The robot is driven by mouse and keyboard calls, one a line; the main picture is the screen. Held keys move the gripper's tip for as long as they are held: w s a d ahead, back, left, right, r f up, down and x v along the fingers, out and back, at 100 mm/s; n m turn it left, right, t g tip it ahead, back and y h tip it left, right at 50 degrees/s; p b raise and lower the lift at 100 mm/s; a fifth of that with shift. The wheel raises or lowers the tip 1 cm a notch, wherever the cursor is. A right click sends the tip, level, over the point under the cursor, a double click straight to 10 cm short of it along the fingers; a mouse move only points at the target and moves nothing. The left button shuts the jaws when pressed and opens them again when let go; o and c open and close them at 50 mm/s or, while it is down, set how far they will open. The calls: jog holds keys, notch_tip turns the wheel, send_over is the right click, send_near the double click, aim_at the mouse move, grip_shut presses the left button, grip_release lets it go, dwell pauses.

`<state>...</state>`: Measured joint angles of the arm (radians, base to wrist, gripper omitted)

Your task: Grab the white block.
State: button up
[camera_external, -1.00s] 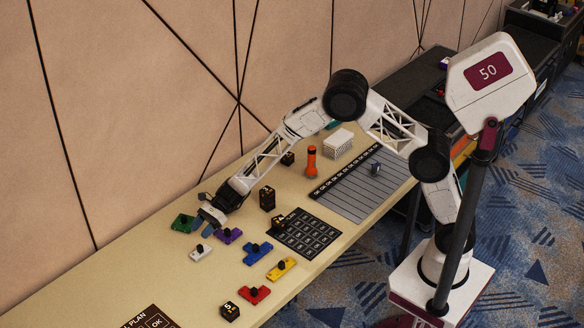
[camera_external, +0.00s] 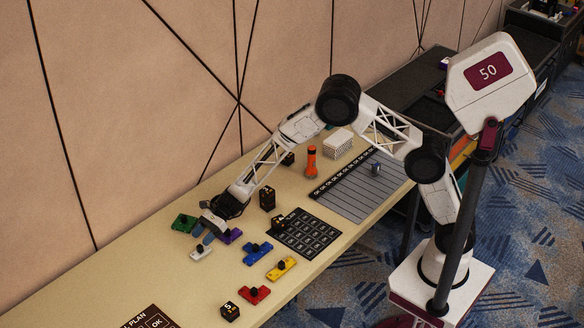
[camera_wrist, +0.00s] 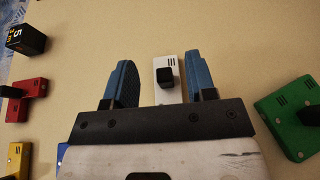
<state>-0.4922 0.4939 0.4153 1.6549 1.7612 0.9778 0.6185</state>
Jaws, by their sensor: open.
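The white block (camera_external: 201,253) lies on the beige table and has a black knob on top. In the wrist view the white block (camera_wrist: 167,65) shows between the two blue fingers of my gripper (camera_wrist: 161,82), with a gap to each finger. My gripper (camera_external: 203,236) is open and empty, close above the block in the external view. Part of the block is hidden behind the gripper's front edge in the wrist view. I cannot tell whether the fingertips are at the block's height.
A green block (camera_external: 184,223) and a purple block (camera_external: 232,236) lie close to the gripper. Blue (camera_external: 257,253), yellow (camera_external: 281,269) and red (camera_external: 254,294) blocks lie to the right. A black box (camera_external: 230,311) stands near the red one. The table left of the white block is clear.

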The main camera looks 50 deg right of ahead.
aim_at(198, 247)
jog(key=shift+f, duration=0.8)
jog(key=shift+a+f, duration=0.75)
jog(key=shift+f, duration=0.3)
jog(key=shift+a+f, duration=0.3)
jog(key=shift+a, duration=0.3)
grip_shut()
jog(key=shift+r, duration=0.25)
jog(key=shift+r, duration=4.8)
